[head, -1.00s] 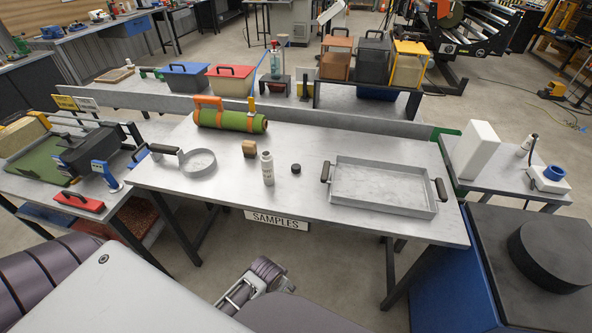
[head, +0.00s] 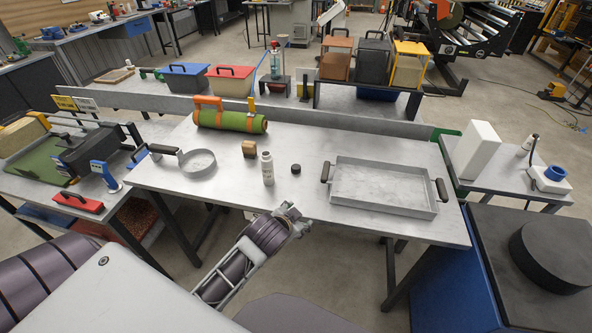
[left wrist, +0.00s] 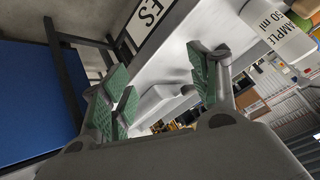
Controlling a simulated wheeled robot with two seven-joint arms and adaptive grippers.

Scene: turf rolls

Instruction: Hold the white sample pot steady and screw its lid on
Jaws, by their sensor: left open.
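The white sample pot (head: 267,171) stands upright on the grey table near its front edge, with its narrower neck uncovered. It also shows, cut off, at the top right of the left wrist view (left wrist: 275,35), with printed lettering on its side. The small black lid (head: 296,169) lies on the table just right of the pot, apart from it. My left gripper (head: 291,211) is at the table's front edge, in front of the pot and slightly right. In the left wrist view, its green-padded fingers (left wrist: 160,85) are apart with nothing between them. My right gripper is out of view.
A brown block (head: 249,149) and a round grey pan (head: 199,162) stand left of the pot. A grey tray (head: 383,208) with black handles lies to the right. A green roll (head: 232,121) lies behind. The SAMPLES sign (head: 250,216) hangs on the front edge.

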